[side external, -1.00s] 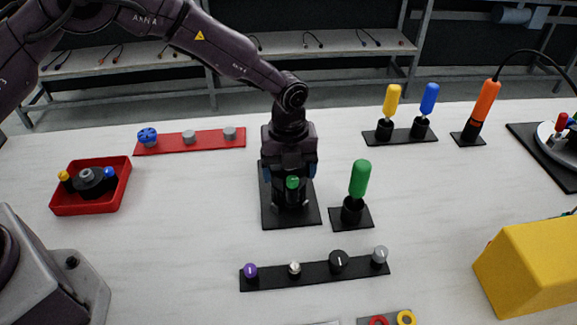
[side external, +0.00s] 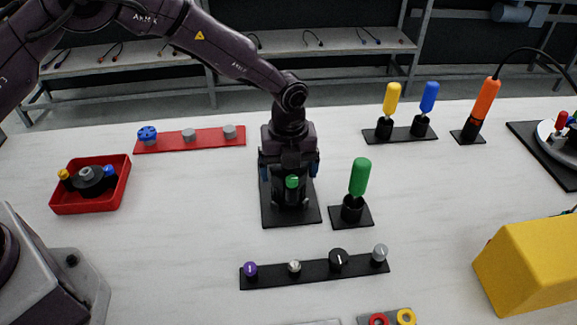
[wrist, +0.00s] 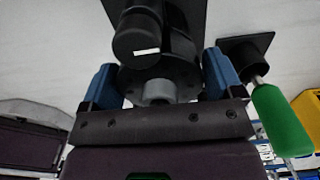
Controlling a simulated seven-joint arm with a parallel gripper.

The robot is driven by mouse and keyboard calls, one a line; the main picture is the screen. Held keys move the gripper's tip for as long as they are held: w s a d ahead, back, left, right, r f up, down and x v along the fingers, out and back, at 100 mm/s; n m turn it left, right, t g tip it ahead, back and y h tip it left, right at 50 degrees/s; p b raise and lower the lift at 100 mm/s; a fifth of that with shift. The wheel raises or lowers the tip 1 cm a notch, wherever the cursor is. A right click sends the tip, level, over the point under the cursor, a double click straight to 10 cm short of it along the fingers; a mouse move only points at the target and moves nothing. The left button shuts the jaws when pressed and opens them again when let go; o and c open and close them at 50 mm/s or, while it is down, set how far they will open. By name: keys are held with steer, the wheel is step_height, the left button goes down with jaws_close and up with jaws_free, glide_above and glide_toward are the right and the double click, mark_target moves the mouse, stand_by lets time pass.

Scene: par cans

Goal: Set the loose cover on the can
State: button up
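My gripper (wrist: 160,86) points down over a black base plate (side external: 280,217) in the middle of the table. Its two blue-sided fingers stand wide apart. In the wrist view a dark round disc (wrist: 188,78), which looks like the cover, lies between them with a grey cylindrical knob at its middle. The fingers are beside the disc's edges; I see no clear grip. A black cylinder with a white mark (wrist: 137,38) stands just beyond it.
A green-handled tool (side external: 359,178) stands close to the right of the gripper. A knob strip (side external: 315,275) lies in front. A red tray (side external: 66,205) at left holds another black disc. A red strip (side external: 170,146) lies behind. A yellow block (side external: 530,265) is at right.

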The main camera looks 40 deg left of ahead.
stand_by(0.3)
steer(key=shift+o, duration=1.3)
steer(key=shift+r, duration=0.1)
step_height(320, 180, up, 13)
